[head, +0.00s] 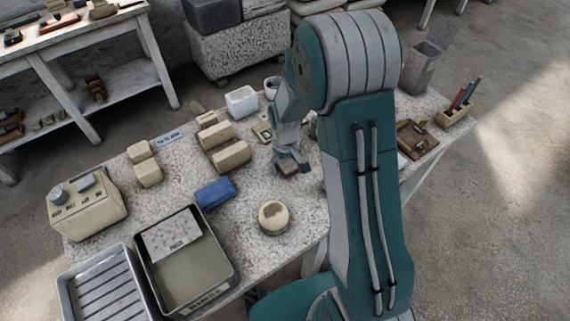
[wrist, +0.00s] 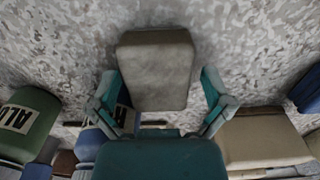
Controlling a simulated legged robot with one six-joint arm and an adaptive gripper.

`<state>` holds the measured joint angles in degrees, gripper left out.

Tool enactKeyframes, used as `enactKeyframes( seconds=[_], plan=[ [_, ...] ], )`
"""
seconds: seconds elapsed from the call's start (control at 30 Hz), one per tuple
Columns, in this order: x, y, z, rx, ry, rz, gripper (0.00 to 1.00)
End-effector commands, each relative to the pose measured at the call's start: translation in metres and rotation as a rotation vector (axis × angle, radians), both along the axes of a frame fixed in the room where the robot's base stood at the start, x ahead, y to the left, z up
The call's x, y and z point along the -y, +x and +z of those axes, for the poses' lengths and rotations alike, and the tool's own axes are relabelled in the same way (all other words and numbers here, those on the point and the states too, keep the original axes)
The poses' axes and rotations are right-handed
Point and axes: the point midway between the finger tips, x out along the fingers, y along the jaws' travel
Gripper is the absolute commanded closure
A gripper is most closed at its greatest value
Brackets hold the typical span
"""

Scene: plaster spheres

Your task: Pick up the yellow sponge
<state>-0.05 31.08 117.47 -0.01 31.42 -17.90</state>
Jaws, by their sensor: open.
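A greyish-beige block (wrist: 155,70) with rounded corners lies on the speckled tabletop in the wrist view. My gripper (wrist: 163,100) is open, with one finger on either side of the block's near part; I cannot tell whether they touch it. In the head view my gripper (head: 291,164) is low over the table, with a brownish block (head: 287,169) at its tip. No block looks clearly yellow; I cannot tell for sure which one is the sponge. Pale yellowish blocks (head: 228,155) stand left of my gripper.
A round pale tub (head: 273,217) and a blue folded cloth (head: 215,193) lie nearer the front. A grey tray (head: 190,268) and a beige machine (head: 86,204) are at left. In the wrist view, a green labelled object (wrist: 25,120) and a beige block (wrist: 262,140) flank my gripper.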

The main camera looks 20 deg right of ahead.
Motion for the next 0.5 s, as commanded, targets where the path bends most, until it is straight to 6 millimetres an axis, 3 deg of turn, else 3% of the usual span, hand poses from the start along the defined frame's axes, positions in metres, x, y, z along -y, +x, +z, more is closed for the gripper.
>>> enactKeyframes(
  seconds=[0.03,0.1,0.2,0.5],
  plan=[
    [0.0000,0.0000,0.0001,0.000,0.000,0.000,0.00],
    [0.0000,0.0000,0.0002,0.000,0.000,0.000,0.27],
    [0.0005,0.0001,0.0002,0.000,0.001,0.000,0.48],
    [0.0002,0.0002,-0.0002,-0.001,0.000,0.000,0.56]
  ],
)
